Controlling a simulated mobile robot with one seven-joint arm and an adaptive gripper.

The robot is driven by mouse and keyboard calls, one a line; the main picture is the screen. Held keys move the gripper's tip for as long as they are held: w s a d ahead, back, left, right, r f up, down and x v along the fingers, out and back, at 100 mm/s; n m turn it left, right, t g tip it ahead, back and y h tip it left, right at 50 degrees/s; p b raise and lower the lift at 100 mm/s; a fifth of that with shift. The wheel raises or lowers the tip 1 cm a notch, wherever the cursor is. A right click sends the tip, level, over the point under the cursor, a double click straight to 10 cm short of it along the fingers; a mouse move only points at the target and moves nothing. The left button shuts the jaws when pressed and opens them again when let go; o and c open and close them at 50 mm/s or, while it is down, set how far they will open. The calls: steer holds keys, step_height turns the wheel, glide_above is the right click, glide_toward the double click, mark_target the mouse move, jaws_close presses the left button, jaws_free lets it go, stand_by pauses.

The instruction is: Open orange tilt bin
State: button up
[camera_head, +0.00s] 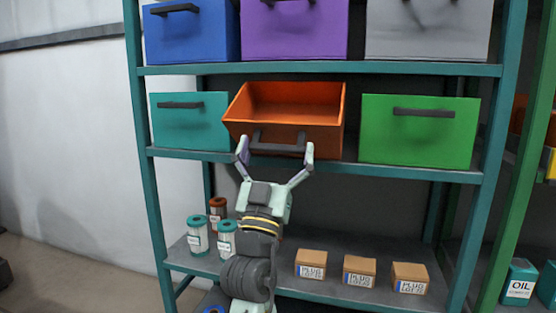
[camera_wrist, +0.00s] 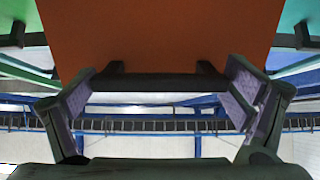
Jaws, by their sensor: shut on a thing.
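The orange tilt bin (camera_head: 296,122) is on the middle shelf, between a teal bin and a green bin. It is tipped forward, with its open top and inside showing in the head view. In the wrist view its orange front (camera_wrist: 155,35) fills the upper middle. The dark bar handle (camera_wrist: 157,82) runs across below that front. My gripper (camera_head: 276,150) is at the bin's front, with one finger at each end of the handle. It is shut on the handle lengthwise.
The teal bin (camera_head: 189,128) and the green bin (camera_head: 418,135) stand upright on either side. Blue, purple and grey bins are on the shelf above. Filter canisters (camera_head: 198,235) and small cardboard boxes (camera_head: 359,270) stand on the shelf below.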

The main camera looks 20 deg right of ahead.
steer(key=shift+s+a+f+b, duration=0.1)
steer(key=shift+f+b, duration=0.3)
steer(key=shift+f, duration=0.1)
steer(key=o, duration=1.3)
step_height(320, 180, up, 10)
